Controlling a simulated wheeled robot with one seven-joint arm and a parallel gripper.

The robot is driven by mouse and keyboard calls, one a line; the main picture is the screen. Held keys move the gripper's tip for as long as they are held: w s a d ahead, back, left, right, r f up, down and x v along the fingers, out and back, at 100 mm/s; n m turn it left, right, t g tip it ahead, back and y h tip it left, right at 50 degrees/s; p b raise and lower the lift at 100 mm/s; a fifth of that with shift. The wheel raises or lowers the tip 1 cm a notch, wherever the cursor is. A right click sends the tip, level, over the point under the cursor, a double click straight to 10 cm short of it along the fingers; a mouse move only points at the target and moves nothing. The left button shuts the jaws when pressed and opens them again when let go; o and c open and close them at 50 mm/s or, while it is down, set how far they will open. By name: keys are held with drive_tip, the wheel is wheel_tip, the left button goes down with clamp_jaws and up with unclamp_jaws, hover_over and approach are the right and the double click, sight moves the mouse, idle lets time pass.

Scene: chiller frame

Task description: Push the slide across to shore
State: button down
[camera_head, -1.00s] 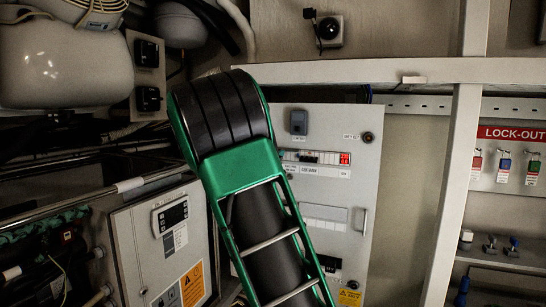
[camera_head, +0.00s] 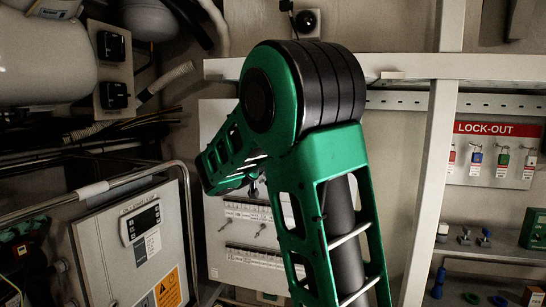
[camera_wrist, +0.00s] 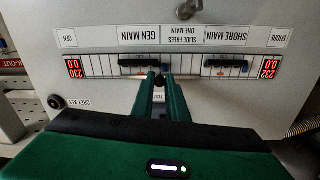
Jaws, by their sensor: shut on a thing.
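In the wrist view, the slide (camera_wrist: 160,76) is a small dark knob on a thin bar in the breaker strip, under the upside-down label "SLIDE FREES ONE MAIN". My gripper (camera_wrist: 160,84) has its two green fingers close together around the knob, shut on it. The black GEN MAIN breaker (camera_wrist: 137,62) is just left of and above the fingertips. The black SHORE MAIN breaker (camera_wrist: 224,62) is farther right, clear of the fingers. Red displays stand at the GEN end (camera_wrist: 75,69) and the SHORE end (camera_wrist: 269,69). In the head view my arm hides the fingertips and slide.
A grey key lock (camera_wrist: 57,102) is at the panel's left in the wrist view. In the head view, the grey panel (camera_head: 218,262) is partly behind my arm. A controller cabinet (camera_head: 125,265) with a rail stands left; a frame post (camera_head: 432,180) and lock-out board (camera_head: 492,165) stand right.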

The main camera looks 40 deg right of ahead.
drive_tip(key=shift+s+d, duration=0.15)
drive_tip(key=c, duration=1.7)
unclamp_jaws()
drive_tip(key=shift+s, duration=0.1)
drive_tip(key=v, duration=1)
drive_tip(key=shift+a, duration=0.4)
